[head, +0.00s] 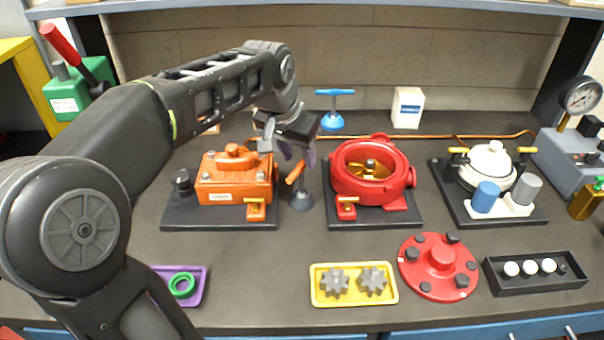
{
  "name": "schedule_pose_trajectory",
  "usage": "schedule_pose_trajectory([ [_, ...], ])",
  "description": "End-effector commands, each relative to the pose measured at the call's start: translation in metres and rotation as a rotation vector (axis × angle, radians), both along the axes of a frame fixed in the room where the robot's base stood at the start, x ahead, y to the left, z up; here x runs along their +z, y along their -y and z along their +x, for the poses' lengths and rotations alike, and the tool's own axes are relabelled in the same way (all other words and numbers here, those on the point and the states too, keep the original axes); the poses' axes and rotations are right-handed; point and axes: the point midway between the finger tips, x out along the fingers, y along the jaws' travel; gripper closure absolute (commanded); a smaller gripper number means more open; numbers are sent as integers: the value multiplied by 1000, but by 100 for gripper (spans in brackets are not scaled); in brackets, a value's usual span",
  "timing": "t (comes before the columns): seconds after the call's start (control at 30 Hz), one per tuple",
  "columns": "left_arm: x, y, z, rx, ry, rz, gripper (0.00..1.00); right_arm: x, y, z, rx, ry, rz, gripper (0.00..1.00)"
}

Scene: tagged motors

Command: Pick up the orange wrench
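The orange wrench (295,174) is a small, slanted orange piece at the top of a dark round-footed stand (302,197), between the orange motor and the red motor. My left gripper (298,154) points down just above the wrench. Its fingertips look apart, one on each side of the wrench's upper end. I cannot tell whether they touch it. The gripper body hides part of the area behind the wrench. My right gripper is not in view.
The orange motor (233,180) stands left of the wrench, and the open red motor (372,172) right. A white-topped motor (487,165) stands further right. A yellow gear tray (318,297), a red cover (440,258) and a black tray (537,285) lie in front.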

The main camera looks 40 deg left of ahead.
Motion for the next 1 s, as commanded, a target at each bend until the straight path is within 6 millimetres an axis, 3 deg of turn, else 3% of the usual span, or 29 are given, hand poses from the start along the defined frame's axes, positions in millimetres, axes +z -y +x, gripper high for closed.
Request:
schedule_pose_trajectory([
  [0.3, -3, 0, 1, 0, 0, 0, 60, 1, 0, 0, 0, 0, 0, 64],
  [0.7, -49, -2, 14, 0, -1, -1, 60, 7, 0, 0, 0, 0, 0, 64],
  [1.0, -50, -2, 15, 0, 1, 0, 60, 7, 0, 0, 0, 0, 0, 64],
])
